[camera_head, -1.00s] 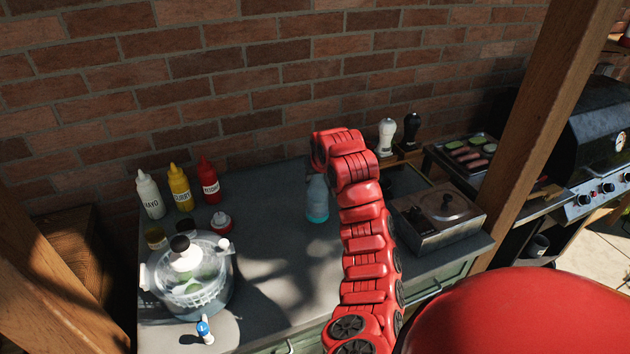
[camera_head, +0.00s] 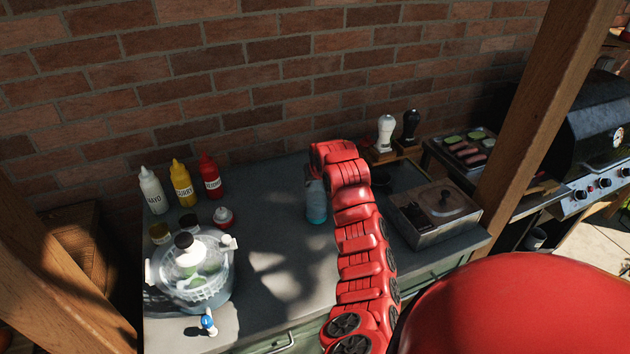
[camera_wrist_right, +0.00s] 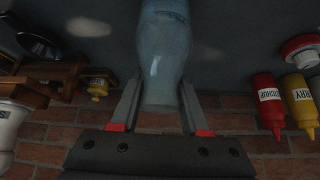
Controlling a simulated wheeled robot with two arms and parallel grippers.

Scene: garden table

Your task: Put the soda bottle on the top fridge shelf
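The soda bottle (camera_head: 316,206), a light-blue see-through bottle, stands upright on the grey counter (camera_head: 270,235). My right arm partly covers its top in the head view. My right gripper (camera_wrist_right: 160,92) reaches down over it. In the right wrist view, the bottle (camera_wrist_right: 163,50) lies between the two fingers, its top end towards the palm. A narrow gap shows between the fingers and the bottle's top, so the gripper looks open around it. My left gripper is not in view. No fridge or shelf shows.
Mayo (camera_head: 152,192), curry (camera_head: 182,185) and ketchup (camera_head: 210,178) bottles stand left by the brick wall. A salad spinner (camera_head: 192,275) stands at front left. A lidded steel box (camera_head: 435,212) sits right of my arm. Free counter lies between spinner and bottle.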

